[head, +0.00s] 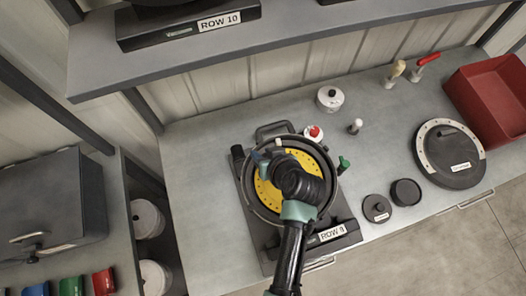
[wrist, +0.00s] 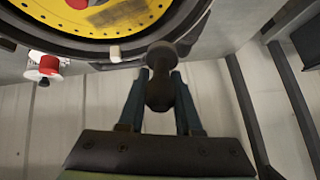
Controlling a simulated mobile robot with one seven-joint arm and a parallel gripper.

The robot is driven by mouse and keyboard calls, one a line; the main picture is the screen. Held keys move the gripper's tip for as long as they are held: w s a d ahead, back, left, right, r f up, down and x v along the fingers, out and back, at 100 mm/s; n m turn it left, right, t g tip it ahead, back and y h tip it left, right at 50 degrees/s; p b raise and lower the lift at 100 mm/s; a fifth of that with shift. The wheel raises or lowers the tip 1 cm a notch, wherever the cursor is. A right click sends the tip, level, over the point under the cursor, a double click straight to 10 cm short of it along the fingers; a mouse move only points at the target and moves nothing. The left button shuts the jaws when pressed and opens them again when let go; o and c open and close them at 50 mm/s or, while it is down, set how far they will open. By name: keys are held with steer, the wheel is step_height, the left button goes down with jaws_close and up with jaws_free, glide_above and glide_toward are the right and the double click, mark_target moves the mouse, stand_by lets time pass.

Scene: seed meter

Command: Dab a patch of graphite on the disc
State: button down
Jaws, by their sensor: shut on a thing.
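The yellow disc (head: 266,190), with a ring of small holes, sits in the round dark housing of the ROW 9 meter (head: 245,186). My arm covers much of it in the head view. In the wrist view the disc (wrist: 60,16) is at the top, with a dark grey smudge on its face. My gripper (head: 262,158) is over the far left part of the housing. In the wrist view my gripper (wrist: 160,85) is shut on a dark, round-ended dabber (wrist: 160,62). The dabber's end appears near the housing rim; whether it touches is unclear.
A red-topped white pot (head: 313,132) stands by the housing's far side. A white lidded pot (head: 330,98), small dark round parts (head: 376,208), a large grey disc cover (head: 450,155) and a red bin (head: 490,98) stand to the right. A ROW 10 shelf (head: 190,52) overhangs the back.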

steer(key=shift+r, duration=0.15)
step_height(320, 180, up, 3)
steer(key=p, duration=0.2)
steer(key=shift+p, duration=0.35)
stand_by(0.5)
steer(key=shift+a+f+b, duration=0.15)
steer(key=shift+f+b, duration=0.7)
steer(key=shift+f, duration=0.15)
steer(key=shift+f, duration=0.1)
steer(key=shift+f+b, duration=2.4)
steer(key=shift+f, duration=0.35)
steer(key=shift+f+b, duration=0.65)
steer(key=shift+f, duration=0.15)
